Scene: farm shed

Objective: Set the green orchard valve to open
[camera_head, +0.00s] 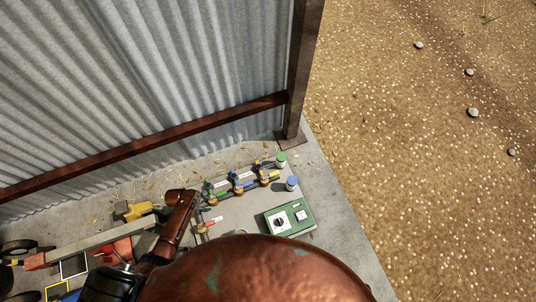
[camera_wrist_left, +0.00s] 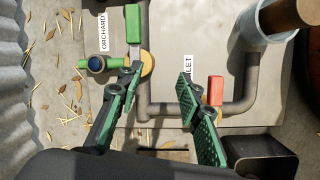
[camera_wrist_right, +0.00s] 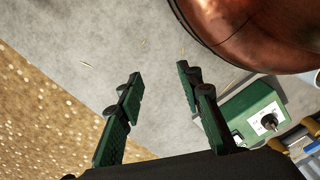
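The orchard valve has a green handle (camera_wrist_left: 132,24) beside the "ORCHARD" label (camera_wrist_left: 103,30). The handle lies across the green pipe stub (camera_wrist_left: 112,59) at its brass body (camera_wrist_left: 148,64). In the head view the green valve (camera_head: 208,189) is at the left end of the row. My left gripper (camera_wrist_left: 157,84) is open and empty. Its left fingertip is just below the green handle; contact is unclear. Its right fingertip is near a red handle (camera_wrist_left: 216,90). The head view mostly hides this gripper behind its arm. My right gripper (camera_wrist_right: 158,78) is open over bare concrete.
Blue (camera_head: 237,181) and yellow (camera_head: 262,172) valves follow along the corrugated wall (camera_head: 150,70). A green control box (camera_head: 289,216) stands on the board; it also shows in the right wrist view (camera_wrist_right: 253,108). Grey pipe (camera_wrist_left: 143,35) runs close beside my left fingers.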

